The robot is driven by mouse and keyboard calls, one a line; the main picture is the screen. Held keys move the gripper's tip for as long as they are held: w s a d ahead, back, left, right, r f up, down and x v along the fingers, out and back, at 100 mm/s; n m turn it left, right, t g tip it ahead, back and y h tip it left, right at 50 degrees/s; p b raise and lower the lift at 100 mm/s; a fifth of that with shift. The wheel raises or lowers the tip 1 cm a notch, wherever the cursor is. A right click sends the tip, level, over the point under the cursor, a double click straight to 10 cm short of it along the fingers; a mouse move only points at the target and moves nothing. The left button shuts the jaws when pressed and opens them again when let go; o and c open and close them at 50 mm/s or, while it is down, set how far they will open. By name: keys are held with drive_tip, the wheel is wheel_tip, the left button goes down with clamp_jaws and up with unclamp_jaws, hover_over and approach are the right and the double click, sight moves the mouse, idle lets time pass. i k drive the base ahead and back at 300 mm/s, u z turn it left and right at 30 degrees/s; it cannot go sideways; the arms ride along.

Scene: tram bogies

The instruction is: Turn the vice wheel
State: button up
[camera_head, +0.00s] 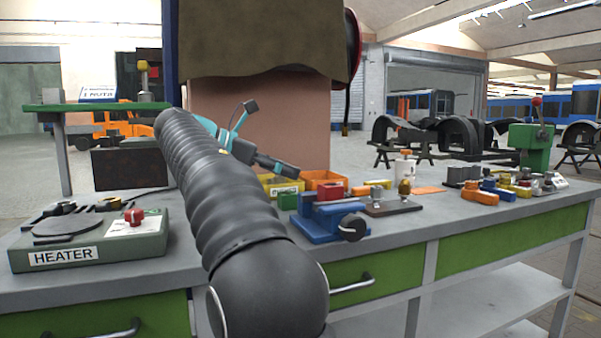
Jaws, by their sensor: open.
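A blue vice (318,222) with a red block (331,193) at its top stands near the front edge of the workbench. Its round black wheel (353,227) faces forward at the vice's right front. My gripper (292,171) is dark with teal parts and open. It appears above and left of the vice in the picture, apart from the wheel. My dark ribbed arm hides part of the bench left of the vice. The fingers are small, and their gap is hard to see.
A heater (85,245) stands left on the grey bench (450,215). A plate (390,207) with small parts lies right of the wheel. Several coloured blocks and a green press (530,145) stand farther right.

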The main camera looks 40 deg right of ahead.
sight(352, 228)
drive_tip(key=z, duration=1.2)
